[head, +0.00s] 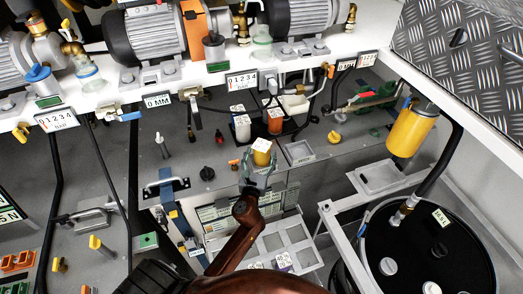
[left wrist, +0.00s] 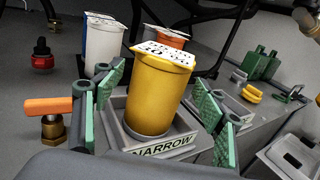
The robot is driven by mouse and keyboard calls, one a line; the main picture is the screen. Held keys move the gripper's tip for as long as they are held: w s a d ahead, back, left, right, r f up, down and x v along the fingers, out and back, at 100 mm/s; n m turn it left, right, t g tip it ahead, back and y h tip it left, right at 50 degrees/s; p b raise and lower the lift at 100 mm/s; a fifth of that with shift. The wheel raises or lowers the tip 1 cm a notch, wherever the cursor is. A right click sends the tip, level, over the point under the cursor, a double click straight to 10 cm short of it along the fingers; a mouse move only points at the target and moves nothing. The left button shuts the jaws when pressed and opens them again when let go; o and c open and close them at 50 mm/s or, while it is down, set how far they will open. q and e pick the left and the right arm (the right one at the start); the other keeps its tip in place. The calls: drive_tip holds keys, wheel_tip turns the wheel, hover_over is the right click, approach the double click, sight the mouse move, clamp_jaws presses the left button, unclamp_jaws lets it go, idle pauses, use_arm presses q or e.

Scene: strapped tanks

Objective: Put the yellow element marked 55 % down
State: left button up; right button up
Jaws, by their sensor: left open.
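The yellow element (left wrist: 160,92), a cup with a white printed label on top, stands in a shallow grey tray marked NARROW (left wrist: 165,148) in the left wrist view. It leans slightly in that picture; its label is too small to read surely. In the head view the yellow element (head: 262,156) shows just beyond my left gripper (head: 257,172). The green-padded fingers of my left gripper (left wrist: 161,112) are open, one on each side of the element, with visible gaps to it. My right gripper is not in view.
A white element (head: 242,129) and an orange one (head: 275,123) stand close behind. An empty grey tray (head: 299,152) is to the right. An orange-handled brass valve (left wrist: 52,115) is near the left finger. A black drum (head: 430,250) stands at right.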

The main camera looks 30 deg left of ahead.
use_arm(q)
drive_tip(key=v, duration=1)
drive_tip(key=shift+w+r, duration=0.1)
drive_tip(key=shift+c, duration=0.4)
